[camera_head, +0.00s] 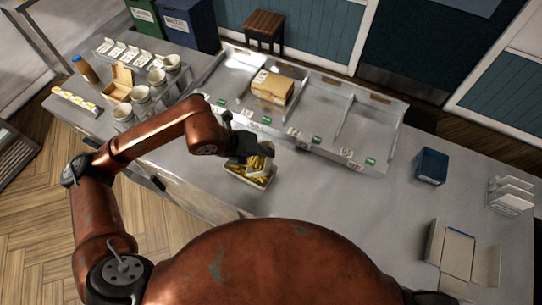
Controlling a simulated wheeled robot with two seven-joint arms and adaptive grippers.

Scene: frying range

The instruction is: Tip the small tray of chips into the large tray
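My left arm reaches in from the left, and its dark gripper (258,151) is over a pale tray of yellow chips (236,174) on the counter. Chips show in the tray and close under the gripper. A small pale shape, perhaps the small tray, shows at the fingertips, but the gripper covers most of it. I cannot tell whether the fingers are closed on it, or how far it is tilted. My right gripper is not in view.
Behind the tray is a metal station with bays (350,120), holding a cardboard box (272,87). Several white cups (141,97) and a bottle (85,69) stand left. A blue box (431,166) and open carton (458,254) are right. Counter between is clear.

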